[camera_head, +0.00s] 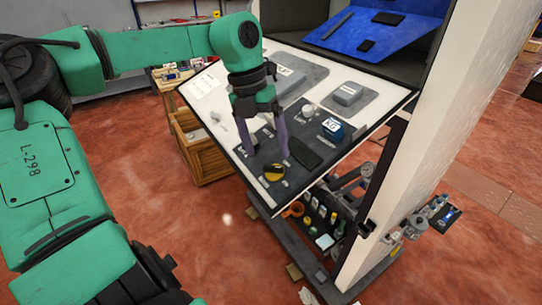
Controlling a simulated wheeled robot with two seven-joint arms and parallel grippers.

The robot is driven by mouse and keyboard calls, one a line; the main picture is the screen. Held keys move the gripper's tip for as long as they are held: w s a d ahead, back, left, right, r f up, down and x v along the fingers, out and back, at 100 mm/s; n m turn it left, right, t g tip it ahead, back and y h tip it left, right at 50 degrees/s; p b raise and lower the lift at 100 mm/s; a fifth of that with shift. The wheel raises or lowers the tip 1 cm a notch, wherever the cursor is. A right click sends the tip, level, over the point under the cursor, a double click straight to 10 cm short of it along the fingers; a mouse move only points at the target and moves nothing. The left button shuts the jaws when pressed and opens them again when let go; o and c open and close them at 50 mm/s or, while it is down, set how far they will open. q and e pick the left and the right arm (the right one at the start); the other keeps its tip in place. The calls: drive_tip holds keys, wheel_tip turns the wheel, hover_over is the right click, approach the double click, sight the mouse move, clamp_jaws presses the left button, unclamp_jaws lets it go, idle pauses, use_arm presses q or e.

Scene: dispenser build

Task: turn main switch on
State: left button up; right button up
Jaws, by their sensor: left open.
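The main switch, a yellow and black rotary knob (273,172), sits near the lower left edge of the tilted dispenser panel (345,154). Small white markings surround it, too small to read. My left gripper (267,153) comes down from above with its two purple-grey fingers spread apart. The fingertips are just above the knob in the picture, one to each side. I cannot tell whether they touch the panel. Nothing is between the fingers. My right gripper is not in view.
A white wall (440,130) stands at the right. A wooden crate (205,150) is on the floor behind the panel's left edge.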

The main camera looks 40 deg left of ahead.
sight(272, 166)
use_arm(q)
drive_tip(key=x, duration=0.4)
drive_tip(key=shift+w+d+f+p, duration=0.1)
drive_tip(key=shift+w+d+p, duration=0.15)
drive_tip(key=shift+p, duration=0.15)
drive_tip(key=shift+s+f, duration=0.1)
drive_tip(key=shift+f, duration=0.05)
drive_tip(key=shift+s+a, duration=0.1)
drive_tip(key=shift+a, duration=0.05)
drive_tip(key=c, duration=1.4)
